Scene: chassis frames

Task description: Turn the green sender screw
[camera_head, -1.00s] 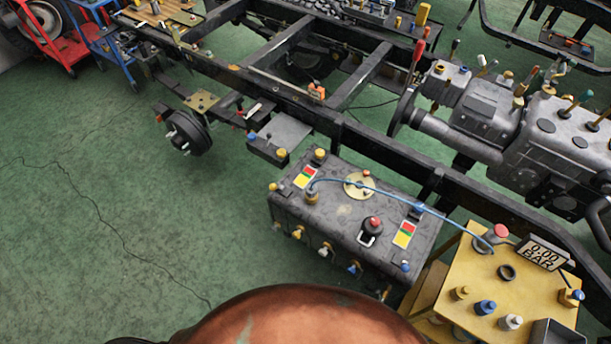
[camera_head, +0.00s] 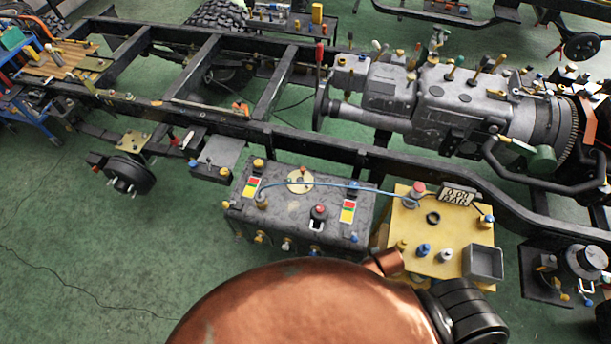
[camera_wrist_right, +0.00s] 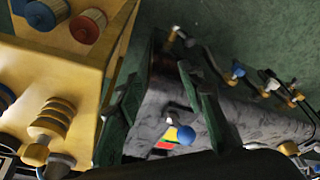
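The grey tank (camera_head: 275,215) stands beside the chassis rail in the head view. A pale round plate (camera_head: 299,182), which looks like the sender, is on its top with a small knob at its middle. I cannot make out a green screw on it. In the right wrist view my right gripper (camera_wrist_right: 158,74) has two dark green fingers spread apart with nothing held between them. The tank (camera_wrist_right: 150,120) shows behind and between these fingers, with a blue knob (camera_wrist_right: 186,134) near the right finger. My left gripper is in neither view.
A yellow stand (camera_head: 405,230) with fittings, a gauge display (camera_head: 457,195) and a grey bin (camera_head: 483,263) is just right of the tank. A blue hose (camera_head: 340,185) runs across the tank top. The chassis rail (camera_head: 330,149) runs behind. Green floor is open at left.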

